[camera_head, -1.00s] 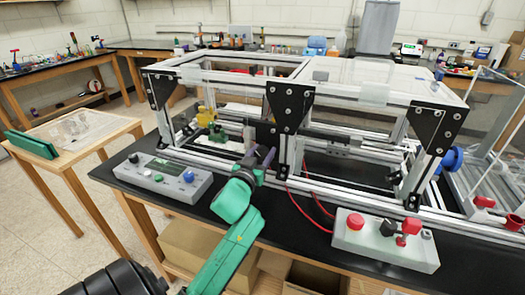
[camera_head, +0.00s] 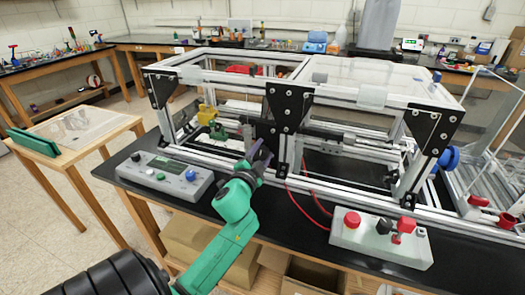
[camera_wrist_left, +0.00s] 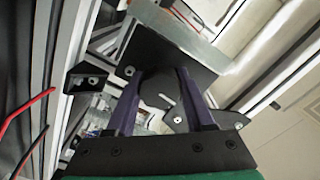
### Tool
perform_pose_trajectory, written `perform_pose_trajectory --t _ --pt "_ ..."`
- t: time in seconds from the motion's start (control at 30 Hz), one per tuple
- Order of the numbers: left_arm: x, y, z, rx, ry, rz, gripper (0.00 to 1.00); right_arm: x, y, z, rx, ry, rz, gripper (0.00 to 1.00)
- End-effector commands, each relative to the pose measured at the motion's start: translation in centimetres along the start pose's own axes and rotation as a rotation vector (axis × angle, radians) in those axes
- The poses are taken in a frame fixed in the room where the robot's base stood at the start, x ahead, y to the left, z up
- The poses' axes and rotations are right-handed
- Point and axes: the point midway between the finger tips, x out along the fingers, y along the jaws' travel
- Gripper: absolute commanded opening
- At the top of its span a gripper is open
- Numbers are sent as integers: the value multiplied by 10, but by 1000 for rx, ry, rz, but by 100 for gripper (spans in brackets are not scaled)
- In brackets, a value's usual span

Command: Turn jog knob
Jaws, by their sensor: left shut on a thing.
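My left gripper (camera_head: 262,148) reaches in at the front of the extrusion frame, beside its dark middle bracket. In the left wrist view its two purple fingers (camera_wrist_left: 159,98) are shut on a dark rounded part (camera_wrist_left: 157,88), which looks like a knob in front of a dark plate. Whether this is the jog knob I cannot tell for sure. In the head view the gripped part is hidden by the fingers and wrist. My right gripper is not in view.
The aluminium frame (camera_head: 230,149) stands on the black bench. A grey control box (camera_head: 165,187) with a blue knob (camera_head: 191,175) is left of my arm. Another box (camera_head: 370,247) with a red button (camera_head: 352,219) is at the right. Red cables (camera_head: 312,213) run between.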

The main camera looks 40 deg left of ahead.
Motion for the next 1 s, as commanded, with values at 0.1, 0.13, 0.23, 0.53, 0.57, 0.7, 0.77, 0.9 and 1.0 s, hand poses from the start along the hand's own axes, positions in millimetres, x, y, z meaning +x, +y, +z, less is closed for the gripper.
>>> perform_pose_trajectory --t 0.1,0.13,0.23,0.53,0.57,0.7,0.77,0.9,1.0 --pt "0 1 0 87 0 2 0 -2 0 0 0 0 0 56" --pt "0 1 0 107 0 2 0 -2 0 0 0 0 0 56" --pt "0 1 0 164 0 3 0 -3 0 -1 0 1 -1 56" --pt "0 2 0 261 0 3 0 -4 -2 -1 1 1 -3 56" --pt "0 2 0 264 0 3 0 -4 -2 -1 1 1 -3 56" --pt "0 2 0 273 0 3 0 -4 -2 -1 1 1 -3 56" --pt "0 2 1 273 0 3 0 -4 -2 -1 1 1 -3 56" --pt "0 2 1 273 0 3 0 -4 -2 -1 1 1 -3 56" --pt "0 2 1 272 0 3 0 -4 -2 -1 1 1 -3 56"
